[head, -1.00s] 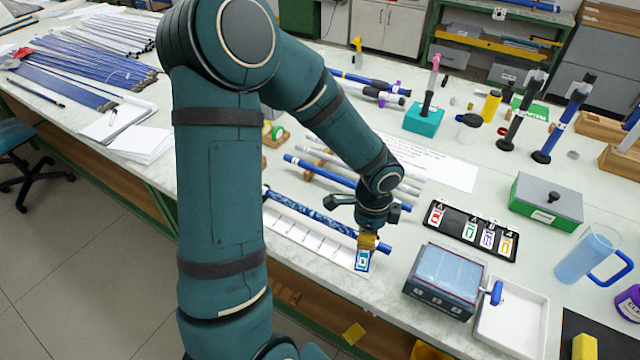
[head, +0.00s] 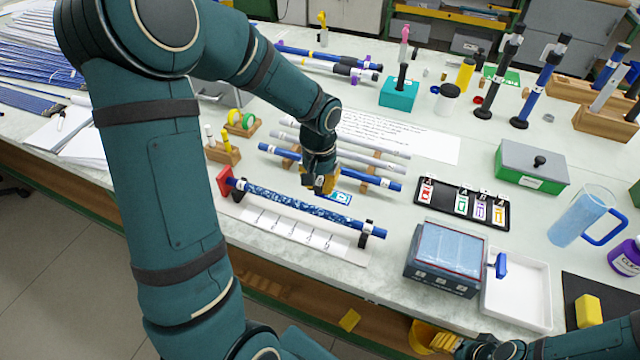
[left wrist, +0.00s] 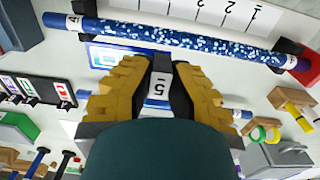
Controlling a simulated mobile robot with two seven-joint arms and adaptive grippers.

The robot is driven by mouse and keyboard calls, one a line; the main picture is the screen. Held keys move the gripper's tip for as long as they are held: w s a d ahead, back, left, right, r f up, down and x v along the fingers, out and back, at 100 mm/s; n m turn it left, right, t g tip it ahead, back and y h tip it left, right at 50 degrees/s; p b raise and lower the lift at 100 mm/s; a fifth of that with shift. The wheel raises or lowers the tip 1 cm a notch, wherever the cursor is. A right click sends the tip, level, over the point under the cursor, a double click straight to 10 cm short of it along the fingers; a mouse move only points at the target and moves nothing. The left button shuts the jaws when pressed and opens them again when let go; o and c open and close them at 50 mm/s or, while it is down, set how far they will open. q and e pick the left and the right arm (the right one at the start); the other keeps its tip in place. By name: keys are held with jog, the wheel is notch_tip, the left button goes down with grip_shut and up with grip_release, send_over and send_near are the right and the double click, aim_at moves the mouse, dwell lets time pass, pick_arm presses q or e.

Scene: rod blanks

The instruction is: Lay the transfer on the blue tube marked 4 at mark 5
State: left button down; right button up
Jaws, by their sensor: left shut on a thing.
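The blue tube marked 4 (head: 300,204) has a white-speckled middle and lies across black supports at the table's front. Its 4 label (left wrist: 73,22) shows in the left wrist view. The blue-edged transfer (head: 340,197) is a flat card with a coloured emblem; it also shows in the left wrist view (left wrist: 104,57).
A rack of blue and grey tubes (head: 375,180) stands close behind my left gripper. A black holder (head: 460,205) with lettered cards, a dark box (head: 447,258) and a white tray (head: 515,300) are to the right. A red end piece (head: 224,181) stands at the tube's left end.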

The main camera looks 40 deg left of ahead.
aim_at(320, 210)
pick_arm(q)
jog(key=shift+f+b, duration=1.15)
jog(key=shift+f, duration=0.45)
jog(key=shift+f+b, duration=0.9)
jog(key=shift+f, duration=0.35)
jog(key=shift+f+b, duration=0.55)
jog(key=shift+f, duration=0.1)
dwell(0.5)
jog(key=shift+r+p, duration=2.7)
jog(key=shift+r, duration=0.9)
jog(key=shift+d+f, duration=0.1)
jog(key=shift+f, duration=0.05)
